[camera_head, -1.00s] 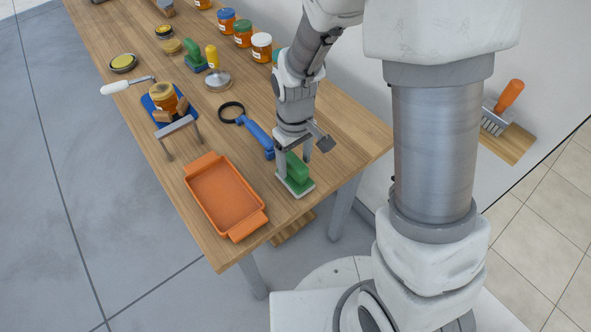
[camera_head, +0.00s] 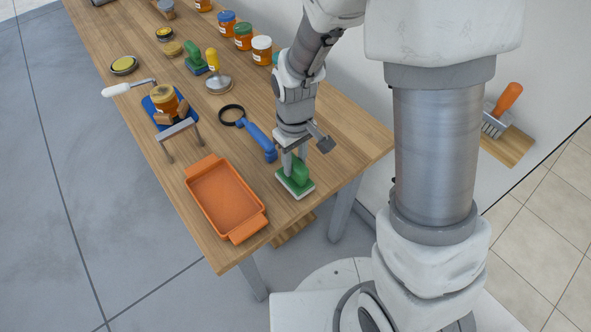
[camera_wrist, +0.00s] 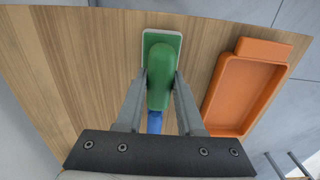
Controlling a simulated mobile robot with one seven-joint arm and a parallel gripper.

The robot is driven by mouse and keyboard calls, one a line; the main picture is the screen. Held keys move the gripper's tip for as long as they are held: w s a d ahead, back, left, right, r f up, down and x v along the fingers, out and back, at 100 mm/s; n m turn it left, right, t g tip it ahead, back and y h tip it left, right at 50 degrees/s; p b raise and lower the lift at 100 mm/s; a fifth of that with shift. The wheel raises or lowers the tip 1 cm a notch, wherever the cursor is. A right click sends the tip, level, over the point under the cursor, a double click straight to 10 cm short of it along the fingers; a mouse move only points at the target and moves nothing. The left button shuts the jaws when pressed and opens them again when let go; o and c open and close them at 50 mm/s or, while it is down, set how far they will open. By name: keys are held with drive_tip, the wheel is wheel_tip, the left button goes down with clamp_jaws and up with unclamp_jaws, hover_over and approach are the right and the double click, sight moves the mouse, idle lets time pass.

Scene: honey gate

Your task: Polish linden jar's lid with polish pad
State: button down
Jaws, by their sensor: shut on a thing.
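A pad with a green handle and a pale base (camera_head: 296,185) stands on the near right part of the table; it also shows in the wrist view (camera_wrist: 162,60). My gripper (camera_head: 295,160) is shut on its green handle, one finger on each side. The pad appears to rest on the wood. A honey jar (camera_head: 163,103) with a yellowish lid sits in a blue holder (camera_head: 150,106) with tan jaws, at the left edge of the table. Its label is not readable, so I cannot tell whether it is the linden jar.
An orange tray (camera_head: 225,198) lies left of my gripper, and a blue-handled magnifier (camera_head: 258,138) lies behind it. A second green-handled tool with a blue base (camera_head: 195,58) stands farther back. Several jars line the wall side, including a white-lidded one (camera_head: 262,48). A yellow-handled tool (camera_head: 215,75) stands mid-table.

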drive_tip(key=shift+r+p, duration=2.25)
drive_tip(key=shift+r, duration=0.95)
wheel_tip(320, 180, up, 5)
drive_tip(key=p, duration=0.4)
